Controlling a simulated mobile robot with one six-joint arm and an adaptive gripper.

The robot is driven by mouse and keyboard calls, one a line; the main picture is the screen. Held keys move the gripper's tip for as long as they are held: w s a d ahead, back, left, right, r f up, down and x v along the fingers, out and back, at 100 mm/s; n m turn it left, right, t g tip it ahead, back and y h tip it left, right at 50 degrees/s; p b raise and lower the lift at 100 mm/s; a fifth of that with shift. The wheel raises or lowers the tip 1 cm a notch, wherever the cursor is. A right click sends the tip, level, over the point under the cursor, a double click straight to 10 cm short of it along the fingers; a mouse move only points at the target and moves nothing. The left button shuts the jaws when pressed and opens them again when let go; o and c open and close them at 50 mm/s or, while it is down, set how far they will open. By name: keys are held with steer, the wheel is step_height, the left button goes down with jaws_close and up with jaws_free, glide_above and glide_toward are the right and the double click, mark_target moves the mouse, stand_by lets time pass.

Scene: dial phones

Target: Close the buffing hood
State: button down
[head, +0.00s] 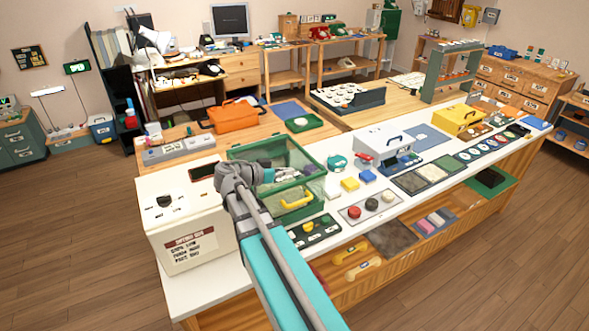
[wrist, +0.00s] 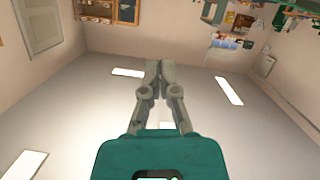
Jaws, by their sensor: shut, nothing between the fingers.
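The buffing hood (head: 318,190) is a green box with clear, see-through panels on the white bench in the head view. A green-framed clear panel stands raised at its back (head: 240,150), so it looks open. A yellow handle (head: 297,200) shows at its front. My gripper (head: 289,170) is over the hood, in front of the raised panel; I cannot tell whether it touches it. The gripper's fingers also show in the wrist view (wrist: 153,68), together and empty, with the ceiling beyond. My arm hides the hood's left front part.
A cream cabinet (head: 185,225) with a sign stands left of the hood. A green control panel (head: 314,231) and a tray with round knobs (head: 371,207) lie nearby on the bench. An orange toolbox (head: 237,116) is behind.

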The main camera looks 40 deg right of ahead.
steer(key=s+p+v, duration=0.1)
steer(key=v, duration=0.5)
steer(key=shift+w+a, duration=0.2)
steer(key=shift+a, duration=0.2)
stand_by(0.3)
steer(key=s+a+f+n+t+y, duration=0.1)
steer(key=s+a+f+n+y, duration=0.2)
steer(key=a+f+n+y, duration=0.4)
steer(key=s+a+f+n+t+y, duration=0.1)
steer(key=s+a+f+n+y, duration=0.2)
steer(key=a+f+n+y, duration=0.4)
steer(key=shift+s+a+n+y, duration=0.25)
steer(key=shift+a+n+y, duration=0.25)
steer(key=shift+a+n, duration=1.7)
steer(key=shift+a+m, duration=0.5)
